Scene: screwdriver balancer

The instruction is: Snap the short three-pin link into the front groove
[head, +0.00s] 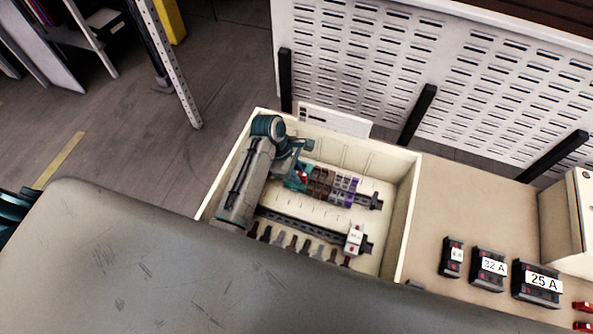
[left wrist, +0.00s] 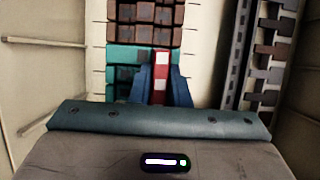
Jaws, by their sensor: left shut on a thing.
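My left gripper (head: 299,175) reaches into the cream enclosure from its left side, over the left end of the terminal-block row. The gripper (left wrist: 161,80) is shut on a small red link, seen in the left wrist view as a red and white strip (left wrist: 161,66) between blue fingers. In the head view only a bit of red (head: 303,176) shows. The link is over or against the teal blocks (left wrist: 124,58); I cannot tell whether it touches them or sits in a groove. Brown blocks (head: 320,185), then grey and purple ones (head: 344,188), continue the row. My right gripper is out of view.
The enclosure's walls (head: 411,212) stand around the rows. A second rail (head: 290,222) runs in front, with a white breaker (head: 354,239) at its right end and several dark parts before it. Labelled breakers (head: 489,268) stand on the bench (head: 465,205) at right.

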